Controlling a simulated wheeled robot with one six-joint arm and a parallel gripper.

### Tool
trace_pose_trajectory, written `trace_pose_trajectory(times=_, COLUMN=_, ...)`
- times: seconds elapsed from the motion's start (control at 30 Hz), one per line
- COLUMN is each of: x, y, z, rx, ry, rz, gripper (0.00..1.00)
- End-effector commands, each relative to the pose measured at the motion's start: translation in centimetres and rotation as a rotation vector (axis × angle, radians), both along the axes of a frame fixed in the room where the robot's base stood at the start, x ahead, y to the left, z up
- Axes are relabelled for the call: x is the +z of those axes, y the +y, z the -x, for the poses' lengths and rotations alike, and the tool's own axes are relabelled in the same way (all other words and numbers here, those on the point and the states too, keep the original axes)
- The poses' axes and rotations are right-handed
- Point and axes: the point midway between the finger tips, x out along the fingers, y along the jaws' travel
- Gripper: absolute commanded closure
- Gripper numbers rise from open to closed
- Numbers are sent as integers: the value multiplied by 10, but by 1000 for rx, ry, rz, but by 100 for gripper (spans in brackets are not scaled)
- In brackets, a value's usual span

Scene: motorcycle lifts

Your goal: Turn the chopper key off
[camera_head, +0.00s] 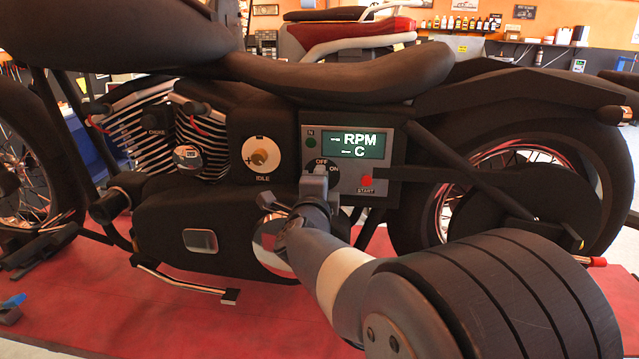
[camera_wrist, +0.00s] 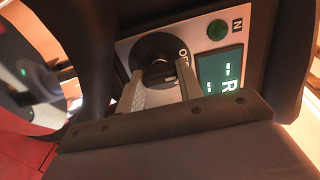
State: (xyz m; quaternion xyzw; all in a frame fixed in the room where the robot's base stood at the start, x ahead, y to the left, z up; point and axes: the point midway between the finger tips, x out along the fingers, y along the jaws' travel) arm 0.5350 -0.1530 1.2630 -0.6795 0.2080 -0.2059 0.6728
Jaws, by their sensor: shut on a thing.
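The chopper's grey control panel (camera_head: 345,186) is on the side of the dark motorcycle, below the seat. Its round black key switch (camera_wrist: 158,50) has OFF and ON labels; in the head view my gripper (camera_head: 316,184) covers most of it. In the wrist view my gripper (camera_wrist: 160,84) has its two grey fingers on either side of the small key (camera_wrist: 160,73) and is shut on it. The key's exact angle is hard to tell. The display (camera_head: 357,145) shows dashes before RPM and C. The N lamp (camera_head: 311,143) is dark green.
A red START button (camera_head: 366,181) sits just right of my gripper. The rear wheel (camera_head: 440,215) is at the right. The bike stands over a red platform (camera_head: 90,310).

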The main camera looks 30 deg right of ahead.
Motion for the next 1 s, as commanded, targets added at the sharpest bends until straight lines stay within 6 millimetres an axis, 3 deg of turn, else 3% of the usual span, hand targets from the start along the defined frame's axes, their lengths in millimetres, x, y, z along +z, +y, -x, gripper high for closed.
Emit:
trace_pose_trajectory(times=0.37, x=-1, y=0, z=0, rx=0, ry=5, rz=6, gripper=88)
trace_pose_trajectory(times=0.4, x=-1, y=0, z=0, rx=0, ry=5, rz=6, gripper=63)
trace_pose_trajectory(times=0.63, x=0, y=0, z=0, rx=0, ry=3, rz=5, gripper=44)
trace_pose_trajectory(times=1.0, x=0, y=5, z=6, rx=2, ry=2, rz=5, gripper=44)
